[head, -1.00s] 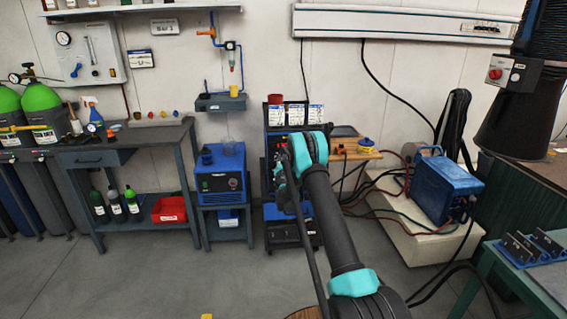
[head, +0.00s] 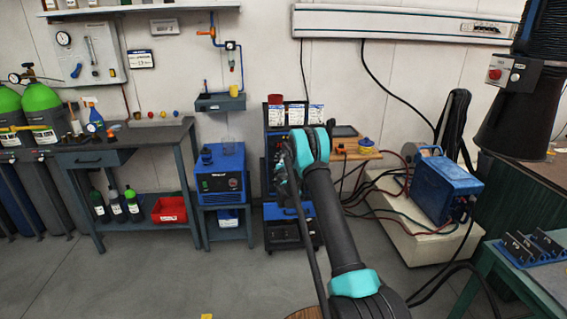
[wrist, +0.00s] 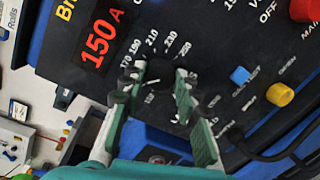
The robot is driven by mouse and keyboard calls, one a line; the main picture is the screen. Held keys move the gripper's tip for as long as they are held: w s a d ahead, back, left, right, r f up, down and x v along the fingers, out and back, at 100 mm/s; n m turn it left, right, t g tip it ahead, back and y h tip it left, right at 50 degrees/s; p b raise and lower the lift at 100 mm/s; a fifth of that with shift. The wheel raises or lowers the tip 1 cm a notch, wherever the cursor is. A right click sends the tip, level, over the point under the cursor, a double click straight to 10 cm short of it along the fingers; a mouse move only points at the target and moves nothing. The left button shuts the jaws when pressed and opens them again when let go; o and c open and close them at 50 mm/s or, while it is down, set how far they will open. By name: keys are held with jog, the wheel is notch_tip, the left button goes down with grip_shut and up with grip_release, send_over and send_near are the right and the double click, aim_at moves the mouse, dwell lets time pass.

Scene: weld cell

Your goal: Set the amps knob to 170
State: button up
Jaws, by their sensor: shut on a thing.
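The amps knob (wrist: 159,72) is a dark round knob on the black front panel of the welding machine in the wrist view. Numbers such as 170, 190, 210 and 230 run around it. The red display (wrist: 101,38) reads 150 A. My gripper (wrist: 161,74) is shut on the knob, one finger on each side of it. The direction of the knob's pointer cannot be told. In the head view the machine (head: 273,146) is largely hidden behind my arm, and the gripper's fingers cannot be made out.
On the panel, a blue button (wrist: 240,75), a yellow knob (wrist: 280,94) and a red main switch (wrist: 305,9) lie right of my fingers. A blue unit (head: 220,178) stands left of the machine, and another blue machine (head: 446,188) on the right. Open floor lies at front left.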

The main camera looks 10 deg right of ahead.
jog(key=m, duration=0.5)
jog(key=shift+d+g+y, duration=0.1)
jog(key=shift+g+y, duration=0.2)
jog(key=shift+m, duration=0.3)
jog(key=o, duration=1.2)
jog(key=shift+c, duration=0.2)
jog(key=shift+s, duration=0.1)
jog(key=s+r, duration=0.1)
jog(key=s, duration=1)
jog(key=shift+s+a+r, duration=0.15)
jog(key=shift+s+a, duration=0.25)
